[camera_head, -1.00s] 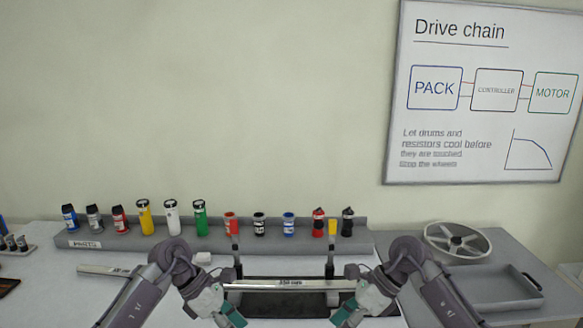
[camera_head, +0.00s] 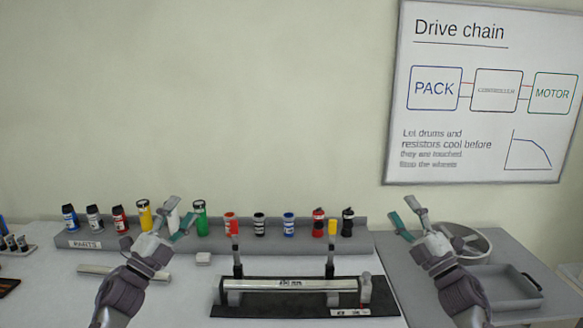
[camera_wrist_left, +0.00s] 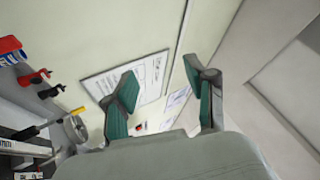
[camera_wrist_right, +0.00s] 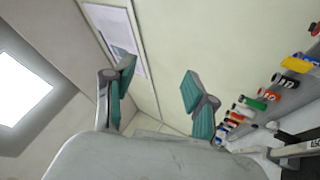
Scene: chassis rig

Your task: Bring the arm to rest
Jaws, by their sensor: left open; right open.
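My left gripper (camera_head: 181,220) is raised in front of the left part of the parts shelf in the head view. Its two green-padded fingers are apart with nothing between them, as the left wrist view shows too (camera_wrist_left: 165,100). My right gripper (camera_head: 408,218) is raised at the right, in front of the wheel. Its fingers are apart and empty, also in the right wrist view (camera_wrist_right: 155,95). A long silver bar (camera_head: 270,285) lies across the supports of a black fixture (camera_head: 290,306) on the table. Both grippers are clear of the bar.
The grey parts shelf (camera_head: 80,243) holds several coloured cylinders along the back. A second bar (camera_head: 95,269) lies at the left. At the right are a spoked wheel (camera_head: 470,240) and a grey tray (camera_head: 535,300). The air above the fixture is free.

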